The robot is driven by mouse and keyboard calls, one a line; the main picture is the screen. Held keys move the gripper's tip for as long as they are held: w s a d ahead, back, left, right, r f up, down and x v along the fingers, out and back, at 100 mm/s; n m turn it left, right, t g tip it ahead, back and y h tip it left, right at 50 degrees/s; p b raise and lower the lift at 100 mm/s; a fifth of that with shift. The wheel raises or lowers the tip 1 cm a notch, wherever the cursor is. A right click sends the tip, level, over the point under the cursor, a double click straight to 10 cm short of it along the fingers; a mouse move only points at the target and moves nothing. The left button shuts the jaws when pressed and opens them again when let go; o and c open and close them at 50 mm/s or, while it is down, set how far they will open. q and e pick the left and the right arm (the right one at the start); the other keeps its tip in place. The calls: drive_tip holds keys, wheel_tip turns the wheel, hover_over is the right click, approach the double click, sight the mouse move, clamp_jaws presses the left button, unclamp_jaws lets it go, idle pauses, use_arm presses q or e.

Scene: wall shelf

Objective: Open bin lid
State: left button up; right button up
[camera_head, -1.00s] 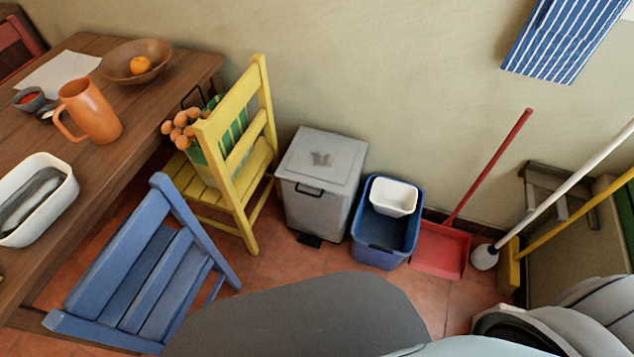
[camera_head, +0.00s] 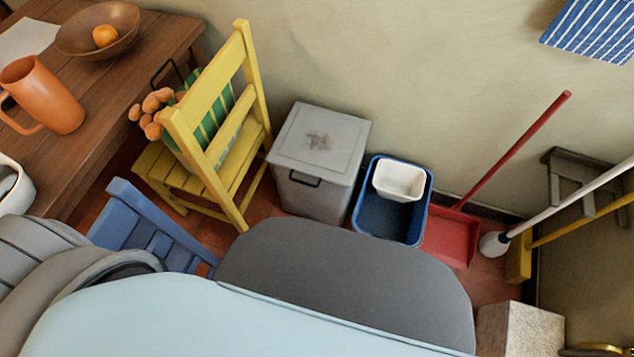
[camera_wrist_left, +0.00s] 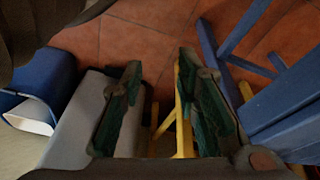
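The grey bin (camera_head: 308,190) stands on the floor against the wall, right of the yellow chair, in the head view. Its flat lid (camera_head: 318,139) is closed, with a dark smudge on top and a black handle (camera_head: 305,178) on the front. In the left wrist view my left gripper (camera_wrist_left: 158,68) is open and empty, its two dark green-padded fingers apart. The grey bin (camera_wrist_left: 72,125) is left of the fingers there. Neither gripper shows in the head view; my right gripper is out of sight.
A blue tub (camera_head: 388,218) holding a white container (camera_head: 399,180) stands right of the bin. A red dustpan (camera_head: 450,237) is beyond it. The yellow chair (camera_head: 207,120) is close on the bin's left. A blue chair (camera_head: 150,228) and wooden table (camera_head: 115,85) are left.

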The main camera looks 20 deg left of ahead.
use_arm(q)
drive_tip(key=w+a+f+n+t+h+b, duration=0.1)
drive_tip(key=w+f+n+t+b, duration=0.15)
drive_tip(key=w+f+b, duration=0.45)
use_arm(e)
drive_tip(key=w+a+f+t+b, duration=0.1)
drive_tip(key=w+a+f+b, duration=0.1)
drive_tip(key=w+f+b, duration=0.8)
use_arm(q)
drive_tip(key=n+t+h+b, duration=0.6)
drive_tip(key=n+t+b, duration=0.1)
drive_tip(key=n+t, duration=0.15)
approach(303, 182)
drive_tip(key=shift+m, duration=0.4)
drive_tip(key=x, duration=1)
drive_tip(key=shift+w+f, duration=0.1)
drive_tip(key=shift+f, duration=0.15)
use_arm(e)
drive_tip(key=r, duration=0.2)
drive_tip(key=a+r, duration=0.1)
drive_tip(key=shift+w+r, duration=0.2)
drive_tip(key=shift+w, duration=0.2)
use_arm(q)
drive_tip(key=shift+c, duration=0.6)
